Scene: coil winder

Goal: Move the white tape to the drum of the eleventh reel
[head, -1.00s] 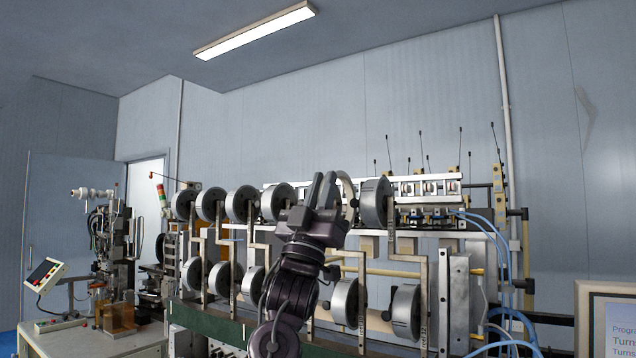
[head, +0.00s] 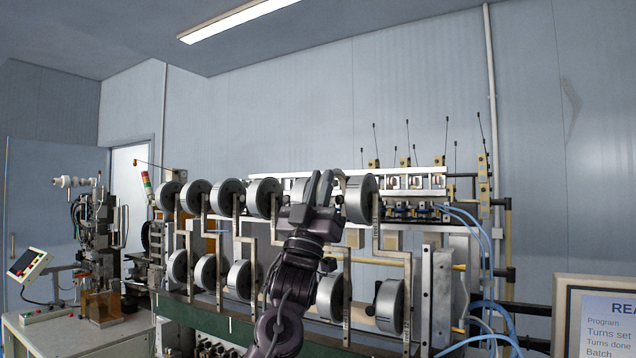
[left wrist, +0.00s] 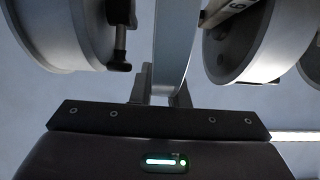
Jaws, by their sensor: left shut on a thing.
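My left gripper (head: 322,180) is raised in front of the upper row of reels on the winder. It is shut on the white tape (head: 339,178), a thin pale ring mostly hidden behind the fingers. In the left wrist view the tape (left wrist: 178,40) shows nearly edge-on between the fingers (left wrist: 160,95). A grey upper reel (head: 361,200) stands just right of the gripper. In the left wrist view one reel is at left (left wrist: 62,35) and another at right (left wrist: 262,45), apart from the tape. My right gripper is not in view.
More upper reels (head: 229,198) and lower reels (head: 330,297) sit on upright metal brackets close around the arm. Blue hoses (head: 484,250) hang at the right. A framed readout panel (head: 610,320) stands at lower right. The space above the machine is free.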

